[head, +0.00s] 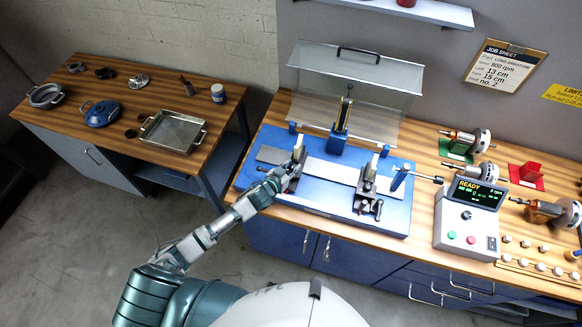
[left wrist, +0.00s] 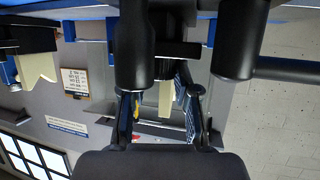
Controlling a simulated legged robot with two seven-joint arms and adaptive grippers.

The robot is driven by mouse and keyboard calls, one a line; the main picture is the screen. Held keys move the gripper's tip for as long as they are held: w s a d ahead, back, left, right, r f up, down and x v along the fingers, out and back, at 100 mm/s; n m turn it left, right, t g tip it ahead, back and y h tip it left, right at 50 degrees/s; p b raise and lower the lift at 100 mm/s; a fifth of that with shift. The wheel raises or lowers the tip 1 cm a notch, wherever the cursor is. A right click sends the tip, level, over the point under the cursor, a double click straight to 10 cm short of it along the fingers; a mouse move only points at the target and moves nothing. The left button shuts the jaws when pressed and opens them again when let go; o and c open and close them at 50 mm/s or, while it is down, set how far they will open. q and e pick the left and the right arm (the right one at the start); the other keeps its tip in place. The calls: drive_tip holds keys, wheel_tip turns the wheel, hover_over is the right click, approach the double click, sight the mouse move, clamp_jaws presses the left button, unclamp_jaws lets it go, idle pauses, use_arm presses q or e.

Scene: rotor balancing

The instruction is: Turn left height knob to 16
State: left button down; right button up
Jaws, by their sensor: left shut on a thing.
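The blue balancing machine (head: 330,205) stands on the wooden bench with two dark bearing stands. My left gripper (head: 279,179) is at the front foot of the left stand (head: 298,158). It is shut on the left height knob, which its fingers hide in the head view. In the left wrist view the two fingers (left wrist: 160,105) flank a pale, V-notched stand top (left wrist: 166,98) seen behind them. The knob's scale and number cannot be read. The right stand (head: 369,184) has no gripper on it. My right gripper is not in view.
A control box (head: 470,214) reading READY stands right of the machine. Rotors (head: 467,141) rest on coloured stands behind it. A clear guard (head: 355,75) is raised at the back. A job sheet (head: 507,66) hangs on the wall. A side table (head: 120,140) holds pans.

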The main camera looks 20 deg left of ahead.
use_arm(q)
drive_tip(key=shift+f, duration=0.15)
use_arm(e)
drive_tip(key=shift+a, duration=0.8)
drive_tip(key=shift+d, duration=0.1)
use_arm(q)
drive_tip(key=c, duration=0.8)
unclamp_jaws()
drive_tip(key=shift+c, duration=0.2)
drive_tip(key=shift+w, duration=0.15)
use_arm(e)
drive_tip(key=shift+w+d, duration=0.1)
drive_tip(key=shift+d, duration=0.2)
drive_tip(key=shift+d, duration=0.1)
use_arm(q)
drive_tip(key=v, duration=1.2)
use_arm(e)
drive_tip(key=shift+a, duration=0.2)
